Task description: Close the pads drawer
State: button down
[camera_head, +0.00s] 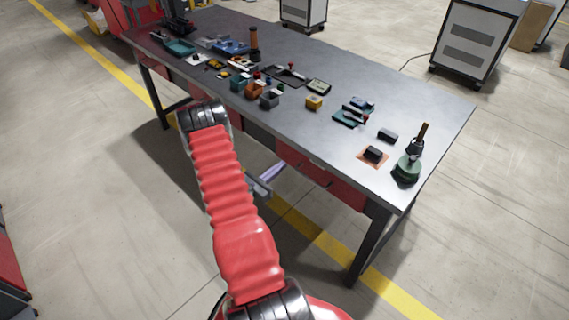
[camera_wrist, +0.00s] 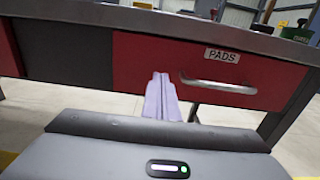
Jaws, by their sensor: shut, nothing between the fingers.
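The pads drawer (camera_wrist: 255,72) has a red front with a white "PADS" label (camera_wrist: 222,55) and a silver bar handle (camera_wrist: 218,84). It sits just under the tabletop and looks flush or nearly so; a small gap cannot be ruled out. Its red front also shows under the table's near edge in the head view (camera_head: 321,178). My gripper (camera_wrist: 160,76) has pale lavender fingers, shut and empty, in front of the drawer's left part, left of the handle. Whether the fingertips touch the front cannot be told. My gripper is partly seen below the table edge in the head view (camera_head: 268,174).
The grey worktable (camera_head: 420,105) bears several small trays, boxes and tools. A dark grey panel (camera_wrist: 65,52) lies left of the drawer. A dark table leg (camera_head: 368,245) stands at the near right corner. The floor in front is clear.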

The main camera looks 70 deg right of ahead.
jog(key=v, duration=0.9)
jog(key=shift+a, duration=0.3)
jog(key=shift+w+f, duration=0.1)
jog(key=shift+f, duration=0.05)
